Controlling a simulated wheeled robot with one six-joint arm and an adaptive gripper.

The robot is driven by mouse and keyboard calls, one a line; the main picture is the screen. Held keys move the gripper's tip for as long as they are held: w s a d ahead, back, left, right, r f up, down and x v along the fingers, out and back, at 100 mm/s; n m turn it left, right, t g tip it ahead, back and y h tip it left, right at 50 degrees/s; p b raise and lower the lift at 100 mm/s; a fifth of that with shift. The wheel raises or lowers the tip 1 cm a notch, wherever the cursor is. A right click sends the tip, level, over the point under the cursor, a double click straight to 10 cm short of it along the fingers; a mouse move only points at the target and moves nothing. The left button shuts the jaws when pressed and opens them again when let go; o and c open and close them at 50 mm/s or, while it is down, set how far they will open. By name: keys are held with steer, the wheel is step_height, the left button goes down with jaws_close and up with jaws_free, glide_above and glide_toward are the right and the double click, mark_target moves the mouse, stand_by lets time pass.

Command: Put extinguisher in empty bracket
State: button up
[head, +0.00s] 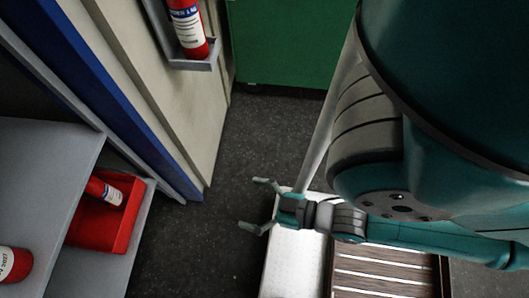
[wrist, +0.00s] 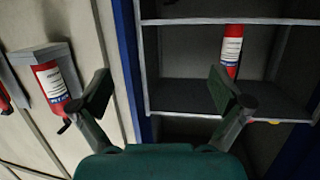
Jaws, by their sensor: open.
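In the head view, a red extinguisher with a white label (head: 188,28) sits in a grey wall bracket (head: 197,65) at the top. Another extinguisher (head: 15,263), cut off by the edge, is on the shelf unit at lower left. My gripper (head: 254,204) is open and empty over the floor, right of the shelves. The wrist view looks upside down. There, an extinguisher (wrist: 232,48) stands in the shelf unit beyond my right finger, apart from my gripper (wrist: 160,92). A bracketed extinguisher (wrist: 52,85) is left of my fingers.
A red box (head: 112,235) with a red, white-labelled cylinder (head: 104,191) is on the lower shelf. The shelf unit (head: 45,160) and blue post (head: 105,95) bound the left. A green cabinet (head: 280,40) stands behind. Dark floor (head: 195,235) between is clear. A slatted wooden surface (head: 385,275) lies at lower right.

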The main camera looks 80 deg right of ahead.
steer(key=shift+s+a+r+n+y, duration=0.15)
steer(key=shift+s+a+y, duration=0.1)
steer(key=shift+s, duration=0.3)
steer(key=shift+s+a+r+n+y, duration=0.1)
steer(key=shift+s+a+n+y, duration=0.1)
steer(key=shift+s, duration=0.4)
steer(key=shift+s+a+r+n+y, duration=0.15)
steer(key=shift+s+a+y, duration=0.1)
steer(key=shift+s, duration=0.3)
steer(key=shift+f, duration=0.1)
